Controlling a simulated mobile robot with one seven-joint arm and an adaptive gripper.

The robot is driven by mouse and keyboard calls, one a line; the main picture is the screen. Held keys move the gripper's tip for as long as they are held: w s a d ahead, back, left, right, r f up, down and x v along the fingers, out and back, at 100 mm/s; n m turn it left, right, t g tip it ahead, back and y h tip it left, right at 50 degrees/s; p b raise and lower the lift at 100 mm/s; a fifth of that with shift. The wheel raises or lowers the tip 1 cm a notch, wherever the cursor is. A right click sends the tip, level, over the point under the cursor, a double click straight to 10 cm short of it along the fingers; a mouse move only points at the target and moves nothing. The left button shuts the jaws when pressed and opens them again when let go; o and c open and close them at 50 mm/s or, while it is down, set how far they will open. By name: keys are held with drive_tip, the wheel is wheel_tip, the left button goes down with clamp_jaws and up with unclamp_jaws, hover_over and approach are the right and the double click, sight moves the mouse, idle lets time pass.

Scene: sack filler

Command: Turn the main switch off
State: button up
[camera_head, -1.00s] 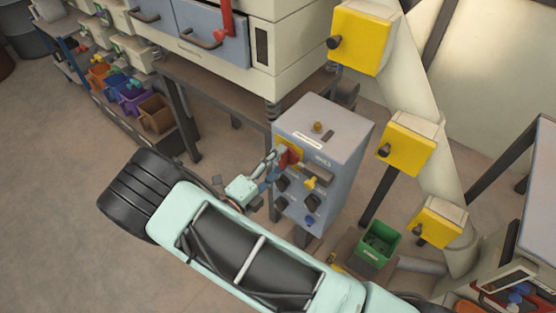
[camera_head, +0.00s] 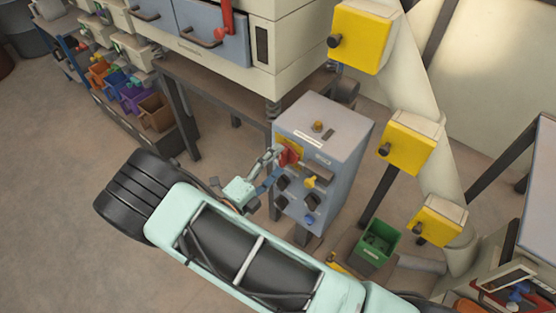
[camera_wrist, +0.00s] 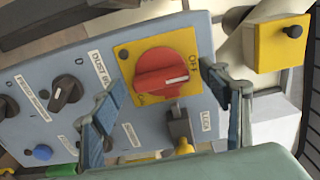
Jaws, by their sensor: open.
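The main switch is a red rotary knob (camera_wrist: 165,74) on a yellow plate (camera_wrist: 128,50) of the grey-blue control box. A white line marks the knob and points to the right in the wrist view. In the head view the red knob (camera_head: 289,155) shows partly behind my gripper (camera_head: 273,168). In the wrist view my gripper (camera_wrist: 165,108) is open, with one blue-padded finger to the left of the knob and one to the right. Nothing is between the pads but the view of the knob. I cannot tell if a finger touches it.
The control box (camera_head: 325,130) also carries black knobs (camera_wrist: 66,94), a blue button (camera_wrist: 42,152), a yellow knob (camera_wrist: 184,146) and a grey padlock-like part (camera_wrist: 180,127) below the switch. Yellow boxes (camera_head: 408,146) on a pale pipe stand to the right, above a green bin (camera_head: 377,244).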

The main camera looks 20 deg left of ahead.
drive_tip(key=v, duration=1.1)
